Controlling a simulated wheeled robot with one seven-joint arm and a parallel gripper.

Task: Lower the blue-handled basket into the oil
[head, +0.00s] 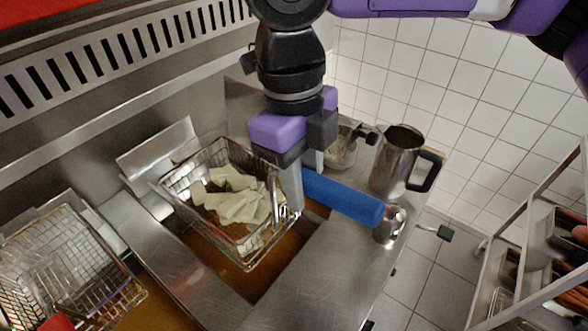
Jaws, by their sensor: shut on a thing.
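The blue-handled basket (254,258) is a wire basket with pale, flat pieces of food (235,203) in it. Its blue handle (345,196) points to the right, over the steel counter. My gripper (292,208) points down and is shut on the basket at the inner end of the handle; the exact grip is partly hidden by the fingers. The basket is over the fryer well with brown oil (228,274). I cannot tell whether its bottom touches the oil.
A second wire basket (62,262) stands at the left over another oil well, with a red handle (57,323) at the bottom edge. A steel jug (398,160) and a clear container (343,148) stand on the right. A shelf rack (520,255) is far right.

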